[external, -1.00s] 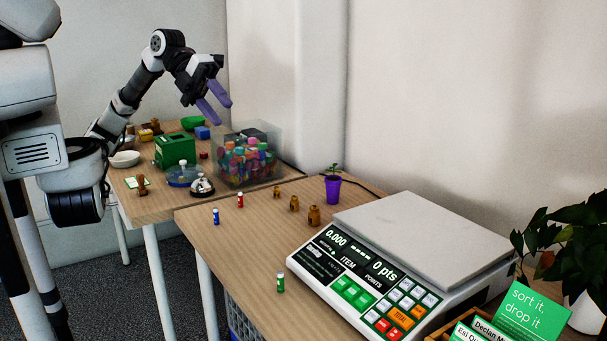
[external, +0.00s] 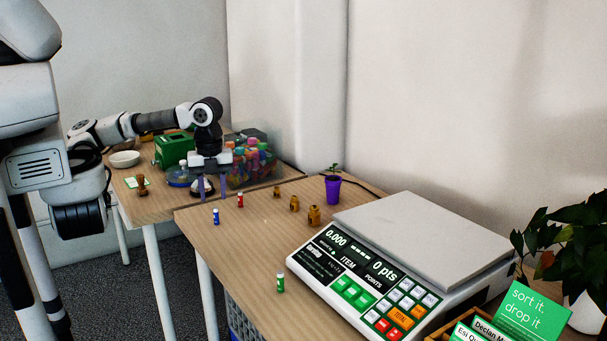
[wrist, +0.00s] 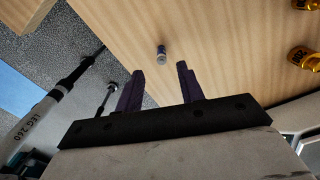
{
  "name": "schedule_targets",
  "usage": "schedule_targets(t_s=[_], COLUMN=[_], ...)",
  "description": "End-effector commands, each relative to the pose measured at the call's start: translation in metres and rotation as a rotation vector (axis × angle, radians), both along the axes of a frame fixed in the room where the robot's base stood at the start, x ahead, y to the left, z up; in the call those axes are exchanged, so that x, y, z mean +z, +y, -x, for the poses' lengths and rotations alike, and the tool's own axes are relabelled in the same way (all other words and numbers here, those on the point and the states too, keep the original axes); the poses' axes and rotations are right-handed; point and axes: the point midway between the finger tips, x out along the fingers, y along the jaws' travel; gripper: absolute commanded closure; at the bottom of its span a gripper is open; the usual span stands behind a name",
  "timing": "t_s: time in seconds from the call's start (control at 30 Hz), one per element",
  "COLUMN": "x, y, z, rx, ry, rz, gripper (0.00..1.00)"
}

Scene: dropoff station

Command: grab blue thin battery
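The thin blue battery (external: 216,216) stands upright on the wooden table near its left front edge. In the wrist view the battery (wrist: 161,55) shows from above, ahead of the fingertips and roughly between their lines. My gripper (external: 212,189) points down with purple fingers, just behind and left of the battery in the external view. In the wrist view my gripper (wrist: 160,72) has its two fingers spread apart with nothing between them. The battery is apart from both fingers.
A red battery (external: 240,200), a green battery (external: 281,283) and brass weights (external: 314,215) stand on the same table (external: 235,255). A silver bell (external: 203,190) and a clear bin (external: 275,165) are close behind my gripper. A large scale (external: 400,270) fills the right side.

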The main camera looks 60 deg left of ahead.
Motion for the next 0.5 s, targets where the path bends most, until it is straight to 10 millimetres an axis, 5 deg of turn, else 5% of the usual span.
schedule_targets(t_s=[0.5], x=[-0.053], y=[0.0], z=[-0.003], rx=[-0.001], ry=[-0.001], rz=[0.001], gripper=[0.62])
